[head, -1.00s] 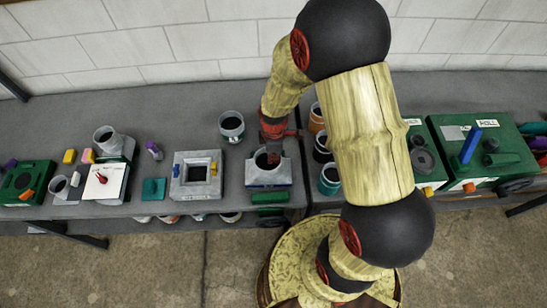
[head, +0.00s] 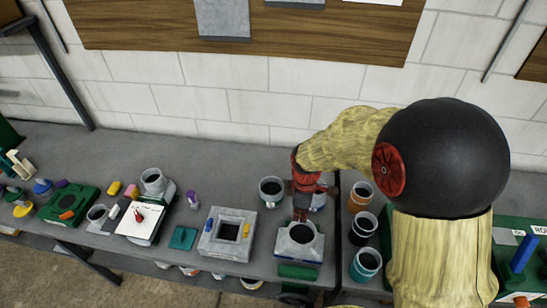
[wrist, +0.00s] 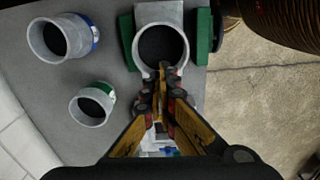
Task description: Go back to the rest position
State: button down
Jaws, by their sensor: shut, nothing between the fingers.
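My gripper (head: 301,214) points down over the back edge of a grey block with a round dark opening (head: 299,243). Its fingers are together with nothing between them. In the wrist view the closed fingertips (wrist: 163,72) show in front of the rim of a round opening (wrist: 163,45), with green parts on both sides. The exact height of the fingertips above the block is hard to tell. My arm reaches in from the right and hides part of the bench behind it.
A grey cup (head: 271,190) stands close left of my gripper. Several cups, including a teal one (head: 365,265), stand right of the block. A grey square-holed block (head: 228,232) and a white pad (head: 140,222) lie left. A white wall rises behind the bench.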

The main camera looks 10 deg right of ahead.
jog(key=s+r+m+t+b, duration=0.2)
jog(key=s+r+m+b, duration=0.2)
jog(key=s+m+b, duration=0.2)
jog(key=s+r+m+t+b, duration=0.3)
jog(key=s+r+m+b, duration=0.1)
jog(key=s+m+b, duration=0.3)
jog(key=s+b, duration=0.2)
jog(key=b, duration=0.1)
jog(key=shift+s+d+r+t+b, duration=0.15)
jog(key=shift+s+r+t+b, duration=0.15)
jog(key=shift+s+r+b, duration=0.1)
